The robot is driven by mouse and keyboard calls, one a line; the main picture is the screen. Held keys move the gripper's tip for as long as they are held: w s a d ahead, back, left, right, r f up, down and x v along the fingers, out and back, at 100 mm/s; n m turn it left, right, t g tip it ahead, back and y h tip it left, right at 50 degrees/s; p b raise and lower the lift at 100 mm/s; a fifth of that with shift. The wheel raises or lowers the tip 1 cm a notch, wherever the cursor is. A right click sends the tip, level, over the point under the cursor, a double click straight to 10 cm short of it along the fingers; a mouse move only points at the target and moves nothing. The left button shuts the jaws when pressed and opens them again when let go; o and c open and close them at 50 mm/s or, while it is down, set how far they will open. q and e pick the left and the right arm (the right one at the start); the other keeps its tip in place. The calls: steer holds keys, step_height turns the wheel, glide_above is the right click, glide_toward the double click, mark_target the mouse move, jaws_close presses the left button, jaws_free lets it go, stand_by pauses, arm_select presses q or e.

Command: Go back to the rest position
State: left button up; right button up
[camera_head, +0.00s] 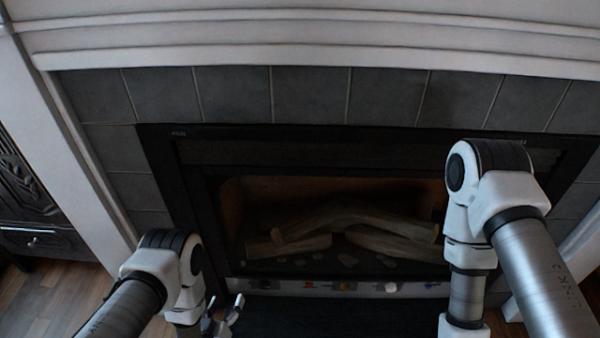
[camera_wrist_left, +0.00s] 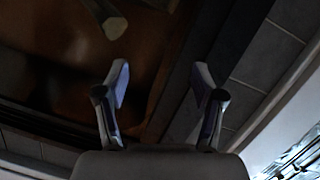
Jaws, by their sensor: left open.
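My left gripper (camera_head: 224,312) is low in the head view, left of centre, in front of the fireplace. Its two fingers stand apart with nothing between them. In the left wrist view the left gripper (camera_wrist_left: 160,100) also shows open and empty, with the dark fireplace opening and grey tiles beyond it. My right arm comes in from the right in the head view and its forearm points down. The right gripper is below the frame edge and hidden.
A fireplace (camera_head: 340,215) with logs (camera_head: 350,222) inside fills the middle. Several small objects lie along a light ledge (camera_head: 270,285) below the opening. A white mantel (camera_head: 300,42) runs across the top. A dark cabinet (camera_head: 30,200) stands at left on wooden floor (camera_head: 60,300).

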arm_select(q)
steer(key=a+r+g+y+p, duration=0.1)
steer(key=a+r+g+p, duration=0.1)
steer(key=r+p, duration=0.7)
steer(key=a+r+g+y+p, duration=0.1)
steer(key=a+r+g+p, duration=0.15)
steer(key=r+p, duration=0.7)
steer(key=s+r+m+g+b, duration=0.1)
steer(key=s+g, duration=0.4)
steer(key=s, duration=0.6)
steer(key=s+a+r+g, duration=0.1)
steer(key=s+r+g, duration=0.2)
steer(key=s, duration=0.9)
steer(key=shift+a+m+g+b, duration=0.15)
steer(key=shift+m+g+b, duration=0.25)
steer(key=shift+g, duration=0.85)
steer(key=shift+r, duration=0.1)
